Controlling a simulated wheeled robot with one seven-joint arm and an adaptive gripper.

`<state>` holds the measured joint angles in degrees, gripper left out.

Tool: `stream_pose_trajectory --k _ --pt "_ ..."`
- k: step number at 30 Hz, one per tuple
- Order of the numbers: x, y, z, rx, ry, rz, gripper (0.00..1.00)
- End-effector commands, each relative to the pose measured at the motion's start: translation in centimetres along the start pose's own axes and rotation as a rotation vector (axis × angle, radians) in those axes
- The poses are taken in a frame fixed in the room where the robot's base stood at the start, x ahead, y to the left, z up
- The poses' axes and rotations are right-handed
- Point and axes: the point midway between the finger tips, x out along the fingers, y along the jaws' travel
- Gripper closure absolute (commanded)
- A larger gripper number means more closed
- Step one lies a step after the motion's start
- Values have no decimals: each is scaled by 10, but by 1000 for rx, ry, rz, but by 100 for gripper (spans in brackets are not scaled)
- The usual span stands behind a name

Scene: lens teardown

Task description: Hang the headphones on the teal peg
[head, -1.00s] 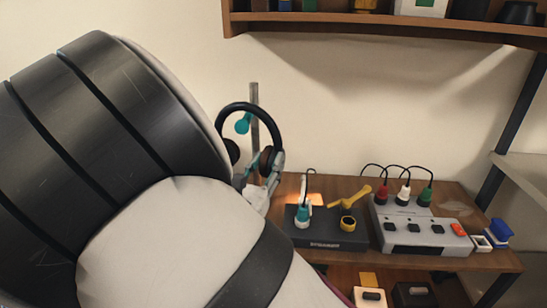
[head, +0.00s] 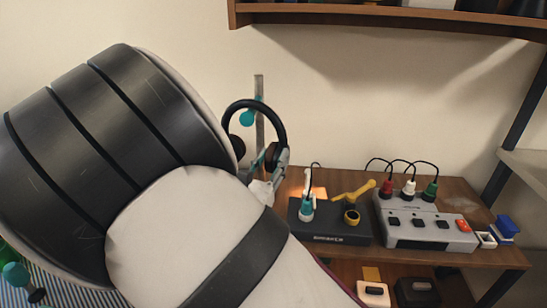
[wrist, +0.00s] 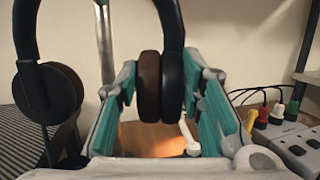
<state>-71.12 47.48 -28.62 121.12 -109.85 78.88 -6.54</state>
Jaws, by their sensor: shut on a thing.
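The black headphones (head: 277,121) with brown ear pads hang upright in my gripper (head: 275,165), band uppermost. In the wrist view one ear cup (wrist: 172,88) sits between the two teal-padded fingers of my gripper (wrist: 166,105); the other cup (wrist: 48,92) hangs free at the left. The teal peg (head: 247,118) is on an upright grey post (head: 259,90). In the head view the peg shows inside the arc of the band, below its top. I cannot tell their depth relation or whether they touch. The peg is not visible in the wrist view.
A wooden bench (head: 455,195) carries a dark box (head: 330,228) with a yellow lever and a grey switch box (head: 425,230) with cabled plugs. A wooden shelf (head: 400,22) is above. A striped surface (wrist: 25,140) lies at left in the wrist view.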

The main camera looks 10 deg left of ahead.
Motion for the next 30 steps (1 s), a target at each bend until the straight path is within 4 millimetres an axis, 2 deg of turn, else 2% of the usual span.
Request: stream_pose_trajectory --k 4,5,7,16,20,23,30 --pt "0 0 1 1 -2 -1 100" --pt "0 0 1 1 -2 -1 59" --pt "0 0 1 1 -1 -1 43" --pt "0 0 0 -1 1 0 42" --pt "-7 0 0 -1 1 1 42" --pt "-21 1 0 -1 2 3 42" --pt "-70 1 0 -1 2 4 42"
